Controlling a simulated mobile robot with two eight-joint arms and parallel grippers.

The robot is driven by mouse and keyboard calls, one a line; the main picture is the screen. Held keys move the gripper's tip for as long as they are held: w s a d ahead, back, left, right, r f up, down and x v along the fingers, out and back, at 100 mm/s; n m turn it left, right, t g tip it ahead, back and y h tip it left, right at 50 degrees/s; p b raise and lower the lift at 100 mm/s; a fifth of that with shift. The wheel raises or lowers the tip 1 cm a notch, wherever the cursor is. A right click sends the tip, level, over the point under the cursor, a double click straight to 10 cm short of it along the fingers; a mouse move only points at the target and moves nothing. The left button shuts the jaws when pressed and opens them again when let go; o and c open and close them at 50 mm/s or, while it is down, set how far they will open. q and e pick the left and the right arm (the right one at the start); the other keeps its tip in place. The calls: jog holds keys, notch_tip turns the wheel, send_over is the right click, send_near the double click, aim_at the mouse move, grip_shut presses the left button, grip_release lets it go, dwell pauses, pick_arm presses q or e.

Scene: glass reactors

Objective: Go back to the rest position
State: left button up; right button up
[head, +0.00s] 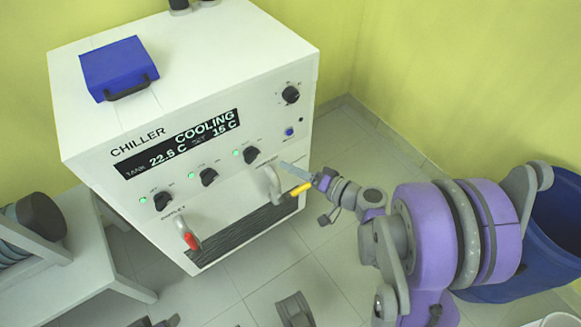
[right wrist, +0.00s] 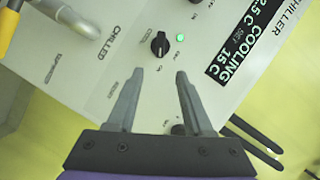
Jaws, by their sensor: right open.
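My right gripper (head: 291,170) is in front of the chiller's right front, close to the yellow-handled valve (head: 300,189). In the right wrist view the gripper (right wrist: 157,85) is open, with nothing between its fingertips. It faces the panel, and a black knob (right wrist: 160,43) with a lit green light shows just beyond the tips. Whether the fingers touch the panel cannot be told. The white chiller (head: 230,70) has a display (head: 180,143) reading COOLING, tank 22.5 C, set 15 C. My left gripper is not clearly visible.
A red-handled valve (head: 190,240) sticks out at the chiller's lower left. A blue box (head: 118,65) with a black handle lies on top. A blue bin (head: 550,240) stands at the right beyond my arm. A grey-white table (head: 90,250) is at the left. Open tiled floor lies between.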

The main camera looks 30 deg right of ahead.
jog(key=s+a+f+n+g, duration=0.3)
jog(key=s+a+g, duration=0.3)
jog(key=a, duration=0.3)
jog(key=s+d+n+g+h, duration=0.1)
jog(key=s+n+g+h, duration=0.4)
jog(key=s, duration=0.7)
pick_arm(q)
notch_tip(320, 180, up, 25)
jog(key=w+t+p, duration=0.1)
jog(key=p, duration=2.1)
pick_arm(e)
notch_tip(320, 180, up, 25)
jog(key=t+h, duration=0.1)
jog(key=t, duration=0.1)
jog(key=shift+w+d+f, duration=0.15)
jog(key=shift+w+d, duration=0.2)
jog(key=shift+d, duration=0.05)
pick_arm(q)
jog(key=shift+w, duration=0.1)
